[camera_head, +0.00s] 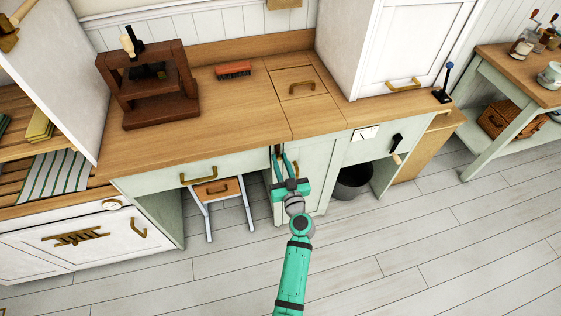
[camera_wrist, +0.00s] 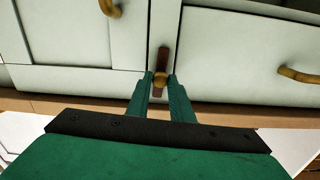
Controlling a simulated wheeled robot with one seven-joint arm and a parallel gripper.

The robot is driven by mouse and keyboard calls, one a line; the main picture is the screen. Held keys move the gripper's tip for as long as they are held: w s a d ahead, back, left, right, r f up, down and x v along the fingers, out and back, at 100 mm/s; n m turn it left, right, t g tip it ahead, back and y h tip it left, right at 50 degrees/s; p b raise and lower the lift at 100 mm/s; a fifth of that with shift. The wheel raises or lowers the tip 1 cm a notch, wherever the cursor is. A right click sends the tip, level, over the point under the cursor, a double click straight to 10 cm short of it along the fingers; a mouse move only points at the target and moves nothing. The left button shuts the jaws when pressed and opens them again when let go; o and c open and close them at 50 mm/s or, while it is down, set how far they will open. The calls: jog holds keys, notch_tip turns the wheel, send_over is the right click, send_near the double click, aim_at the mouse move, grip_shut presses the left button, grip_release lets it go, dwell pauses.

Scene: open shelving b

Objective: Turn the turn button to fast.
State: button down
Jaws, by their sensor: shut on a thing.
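The turn button (camera_wrist: 163,58) is a small dark brown wooden bar with a brass centre. In the wrist view it stands upright on the pale strip between two cabinet panels. My gripper (camera_wrist: 160,82) has one green finger on each side of its lower part and is shut on it. In the head view my gripper (camera_head: 283,160) reaches the cabinet front just under the worktop, and the turn button (camera_head: 277,150) shows as a small dark strip at the fingertips.
Brass handles (camera_head: 198,175) jut out from nearby drawers. A stool (camera_head: 218,188) and a dark bin (camera_head: 354,180) stand underneath. The floor (camera_head: 400,250) in front is clear.

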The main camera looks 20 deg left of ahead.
jog(key=m, duration=0.8)
jog(key=shift+m, duration=0.3)
jog(key=m, duration=0.4)
jog(key=shift+f, duration=0.1)
jog(key=shift+d+m, duration=0.1)
jog(key=shift+m, duration=2.2)
jog(key=shift+f, duration=0.1)
jog(key=c, duration=1.6)
grip_release()
